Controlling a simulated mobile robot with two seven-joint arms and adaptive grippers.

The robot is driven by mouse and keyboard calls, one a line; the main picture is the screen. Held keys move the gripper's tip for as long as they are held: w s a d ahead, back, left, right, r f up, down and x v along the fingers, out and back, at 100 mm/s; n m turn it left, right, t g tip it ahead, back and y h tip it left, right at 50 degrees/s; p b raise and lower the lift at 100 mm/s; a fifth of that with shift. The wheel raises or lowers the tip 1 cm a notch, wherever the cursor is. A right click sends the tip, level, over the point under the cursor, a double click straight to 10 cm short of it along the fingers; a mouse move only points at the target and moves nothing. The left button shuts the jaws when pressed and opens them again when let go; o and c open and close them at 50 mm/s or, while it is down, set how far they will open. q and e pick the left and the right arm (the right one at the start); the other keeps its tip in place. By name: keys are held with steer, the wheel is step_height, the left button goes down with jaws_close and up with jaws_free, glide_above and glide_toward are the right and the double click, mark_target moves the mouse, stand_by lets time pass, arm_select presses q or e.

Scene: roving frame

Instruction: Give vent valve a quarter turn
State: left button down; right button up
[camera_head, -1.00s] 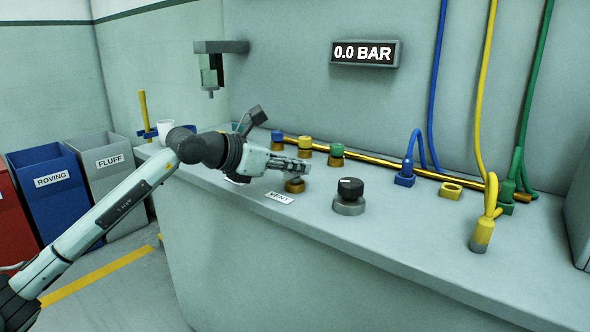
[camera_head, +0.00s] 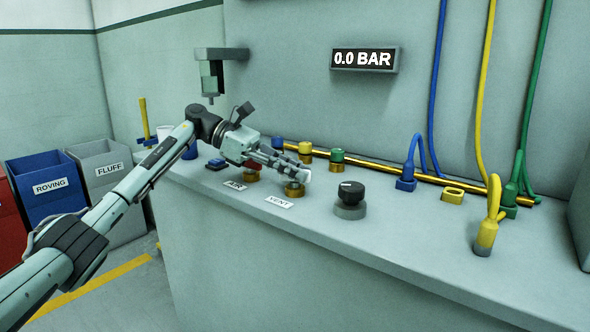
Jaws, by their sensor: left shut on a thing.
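The vent valve (camera_head: 294,191) is a small brass fitting on the counter, just behind the white "VENT" label (camera_head: 279,202). My left gripper (camera_head: 299,176) reaches in from the left, low over the valve, with its fingers shut on the top of the valve. The fingers hide the valve's handle, so I cannot tell which way it points. The display (camera_head: 362,59) on the back panel reads 0.0 BAR. My right gripper is not in view.
An "AIR" label (camera_head: 235,185) and brass fitting lie left of the vent valve. A black knob (camera_head: 351,192) stands to its right. A brass pipe (camera_head: 400,172) with coloured fittings runs behind. Blue, yellow and green hoses hang at the right. The front counter is clear.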

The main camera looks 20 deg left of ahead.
arm_select(q)
steer(key=shift+m+g, duration=1)
steer(key=shift+g, duration=0.2)
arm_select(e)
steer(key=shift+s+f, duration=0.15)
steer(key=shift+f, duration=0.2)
arm_select(q)
steer(key=shift+f, duration=0.1)
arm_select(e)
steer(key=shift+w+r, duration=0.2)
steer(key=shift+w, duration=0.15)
arm_select(q)
steer(key=c, duration=1.5)
jaws_free()
steer(key=shift+c, duration=0.2)
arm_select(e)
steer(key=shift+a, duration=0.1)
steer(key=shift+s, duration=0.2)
arm_select(q)
step_height(320, 180, up, 10)
steer(key=shift+r, duration=0.1)
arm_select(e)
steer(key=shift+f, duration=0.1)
